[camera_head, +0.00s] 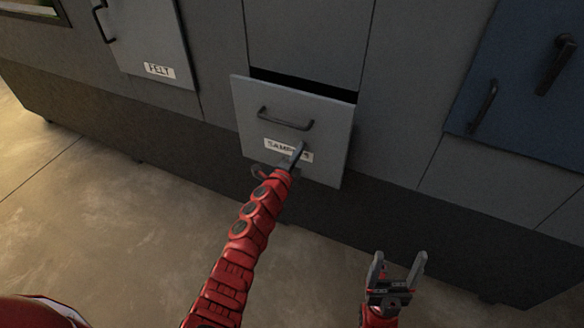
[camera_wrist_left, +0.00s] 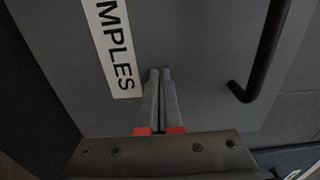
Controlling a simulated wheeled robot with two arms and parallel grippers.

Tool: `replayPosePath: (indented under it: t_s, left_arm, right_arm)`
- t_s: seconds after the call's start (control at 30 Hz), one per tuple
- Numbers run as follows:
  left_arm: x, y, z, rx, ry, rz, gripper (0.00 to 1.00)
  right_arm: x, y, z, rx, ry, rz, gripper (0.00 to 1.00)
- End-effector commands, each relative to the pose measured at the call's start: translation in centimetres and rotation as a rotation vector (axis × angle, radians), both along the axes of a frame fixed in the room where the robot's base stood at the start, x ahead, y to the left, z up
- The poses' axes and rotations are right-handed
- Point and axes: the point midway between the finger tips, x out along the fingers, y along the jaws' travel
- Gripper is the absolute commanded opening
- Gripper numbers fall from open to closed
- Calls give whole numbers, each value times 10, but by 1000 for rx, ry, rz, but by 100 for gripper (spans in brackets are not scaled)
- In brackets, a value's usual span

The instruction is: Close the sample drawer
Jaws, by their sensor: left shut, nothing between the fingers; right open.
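The sample drawer (camera_head: 294,112) is a grey front in the cabinet with a black bar handle and a label reading "SAMPLES", partly covered by my left gripper. It stands out a little from the cabinet, with a dark gap along its top edge. My left gripper (camera_head: 299,146) is shut and empty, with its tips at the drawer front by the label, below the handle. In the left wrist view, the shut fingers (camera_wrist_left: 160,75) point at the drawer front (camera_wrist_left: 190,40) between the label and the handle; I cannot tell whether they touch. My right gripper (camera_head: 398,258) is open and empty, low and away from the cabinet.
A panel labelled "FELT" (camera_head: 140,40) with a black handle is at the upper left. A blue panel (camera_head: 520,80) with black handles is at the right. The concrete floor (camera_head: 100,210) in front of the cabinet is clear.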

Motion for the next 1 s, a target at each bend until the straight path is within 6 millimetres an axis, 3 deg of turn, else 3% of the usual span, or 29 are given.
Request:
replayPosePath:
  t_s: [0.03, 0.4, 0.63, 1.0]
  left_arm:
    - [9, -4, -5, -2, -2, -1, 0]
    - [59, -21, -3, -3, -1, 2, 0]
    - [72, -26, 0, -1, -2, 0, 0]
    - [76, -27, 3, 1, -4, 1, 0]
  right_arm:
    - [0, 0, -12, 0, 0, 0, 75]
    - [0, 0, -48, 0, 0, 0, 75]
    - [0, 0, -57, 0, 0, 0, 75]
    - [0, 0, -58, 0, 0, 0, 75]
